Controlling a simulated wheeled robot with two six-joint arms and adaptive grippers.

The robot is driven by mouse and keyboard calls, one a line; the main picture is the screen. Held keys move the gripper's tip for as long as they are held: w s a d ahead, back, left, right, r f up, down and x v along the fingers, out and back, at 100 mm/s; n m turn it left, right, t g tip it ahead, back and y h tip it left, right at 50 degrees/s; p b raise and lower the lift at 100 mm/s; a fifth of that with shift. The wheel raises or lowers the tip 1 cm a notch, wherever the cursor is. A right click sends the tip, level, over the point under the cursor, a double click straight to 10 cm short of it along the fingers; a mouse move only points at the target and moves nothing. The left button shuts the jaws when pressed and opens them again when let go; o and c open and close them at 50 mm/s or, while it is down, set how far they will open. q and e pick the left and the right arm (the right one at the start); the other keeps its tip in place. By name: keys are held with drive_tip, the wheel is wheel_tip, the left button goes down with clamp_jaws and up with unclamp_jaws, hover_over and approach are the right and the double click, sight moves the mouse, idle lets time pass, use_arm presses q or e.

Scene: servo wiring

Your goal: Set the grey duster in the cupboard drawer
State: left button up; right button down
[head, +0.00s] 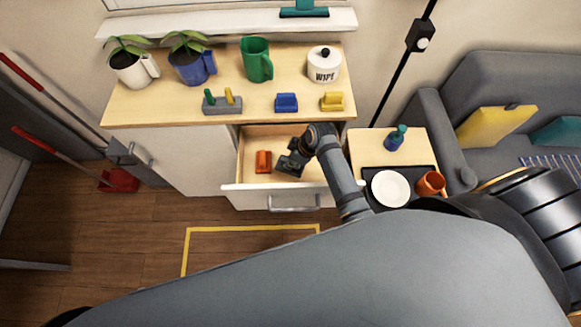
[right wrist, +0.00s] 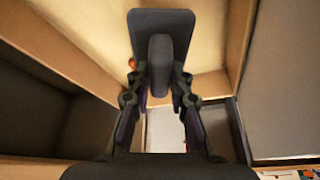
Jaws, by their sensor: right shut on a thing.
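The cupboard drawer (head: 232,187) is pulled open below the cupboard top in the head view. My right gripper (head: 297,153) reaches into the drawer and is shut on the grey duster (head: 290,166). In the right wrist view the dark grey duster (right wrist: 160,22) shows as a flat block with a raised handle between the fingers. The duster is over the right-middle of the drawer floor; I cannot tell if it touches the floor. An orange duster (head: 263,162) lies in the drawer to its left. My left gripper is not in view.
A side table with a plate (head: 390,188) is right of the drawer.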

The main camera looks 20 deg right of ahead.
drive_tip(key=shift+f, duration=2.45)
drive_tip(key=shift+f, duration=0.1)
drive_tip(key=shift+f+b, duration=0.4)
drive_tip(key=shift+f, duration=0.1)
drive_tip(key=c, duration=1.2)
unclamp_jaws()
drive_tip(key=p+v, duration=0.1)
drive_tip(key=v, duration=1.2)
drive_tip(key=shift+a+r+p, duration=0.1)
drive_tip(key=shift+a+p, duration=0.05)
drive_tip(key=shift+p, duration=0.15)
drive_tip(key=shift+w+r, duration=0.1)
